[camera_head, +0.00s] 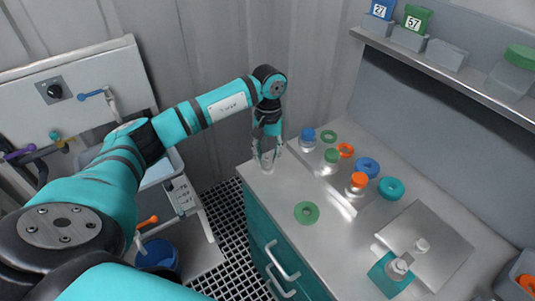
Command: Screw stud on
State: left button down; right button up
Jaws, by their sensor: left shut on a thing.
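My left gripper (267,158) hangs fingers-down at the far left corner of the grey counter. It is shut on a small pale piece, mostly hidden between its fingers; I cannot tell whether this is the stud. Another pale knobbed piece (398,267) stands on a teal square block (384,282) at the plate's near side. I cannot tell whether either is a stud. My right gripper is not in view.
Vessels with a blue cap (308,134), a green cap (332,155) and an orange cap (359,179) stand along the counter. Several coloured rings lie near them; a green ring (306,212) lies apart. A shelf (450,75) runs above. The front middle counter is mostly clear.

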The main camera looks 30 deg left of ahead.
pick_arm(q)
jog(key=m+b, duration=0.3)
jog(key=m, duration=0.1)
jog(key=shift+w+f, duration=0.15)
jog(key=m+b, duration=0.2)
jog(key=m, duration=0.1)
jog(key=shift+m+y, duration=0.3)
jog(key=shift+y, duration=0.1)
jog(key=shift+r, duration=0.25)
jog(key=c, duration=1.1)
grip_release()
jog(key=shift+a, duration=0.1)
jog(key=shift+o, duration=1)
jog(key=shift+f, duration=0.1)
